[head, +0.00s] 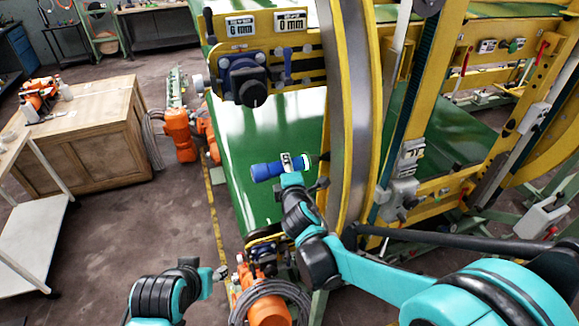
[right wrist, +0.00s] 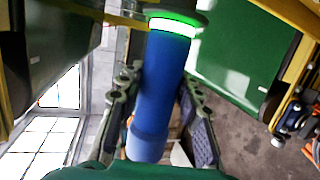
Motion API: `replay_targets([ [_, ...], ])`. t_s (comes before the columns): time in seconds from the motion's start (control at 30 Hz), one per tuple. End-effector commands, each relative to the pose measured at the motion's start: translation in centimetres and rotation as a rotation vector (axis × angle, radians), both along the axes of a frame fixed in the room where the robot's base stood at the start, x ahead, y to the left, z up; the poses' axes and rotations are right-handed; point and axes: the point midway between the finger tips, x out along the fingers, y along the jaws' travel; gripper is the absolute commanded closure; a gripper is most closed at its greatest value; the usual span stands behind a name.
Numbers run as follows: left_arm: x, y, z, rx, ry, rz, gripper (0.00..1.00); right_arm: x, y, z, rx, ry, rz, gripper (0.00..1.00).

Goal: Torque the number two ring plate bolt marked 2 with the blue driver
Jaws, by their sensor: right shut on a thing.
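The blue driver (head: 266,171) lies roughly level in my right gripper (head: 291,162), its nose pointing right at the yellow ring (head: 352,110). In the right wrist view the driver (right wrist: 160,95) stands between the two fingers of my right gripper (right wrist: 160,100), which are shut on its body. A green and white lit band circles its front end. Its tip is close to the ring's edge, but I cannot tell whether it touches a bolt. No bolt mark 2 is readable. My left gripper (head: 219,272) is low, near the bottom, empty-looking and too small to read.
A green panel (head: 245,140) lies behind the driver. Yellow frame beams (head: 430,90) and grey fittings crowd the right side. Orange robot arms (head: 180,135) stand to the left, beside a wooden cabinet (head: 95,140). Open floor (head: 150,225) lies at the lower left.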

Motion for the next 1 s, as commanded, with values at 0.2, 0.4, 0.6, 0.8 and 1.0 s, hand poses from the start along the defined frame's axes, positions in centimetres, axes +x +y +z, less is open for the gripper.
replay_targets([
  [0.2, 0.0, 0.0, -0.1, 0.0, 0.0, 0.0, 0.51, -0.4, 1.4, 0.1, 0.0, -0.004, 0.004, 1.0],
  [0.4, 0.0, 0.0, -0.2, 0.0, 0.0, 0.0, 0.51, -0.8, 2.5, 0.1, 0.0, -0.003, 0.005, 1.0],
  [0.6, 0.0, 0.0, -0.3, 0.0, 0.0, 0.0, 0.51, -1.1, 3.4, 0.1, -0.001, -0.003, 0.005, 1.0],
  [0.8, 0.0, 0.0, -0.3, 0.0, 0.0, 0.0, 0.51, -1.1, 3.6, 0.1, 0.001, -0.004, 0.004, 1.0],
  [1.0, 0.0, 0.0, -0.3, 0.0, 0.0, 0.0, 0.51, -1.1, 3.6, 0.1, 0.001, -0.004, 0.004, 1.0],
])
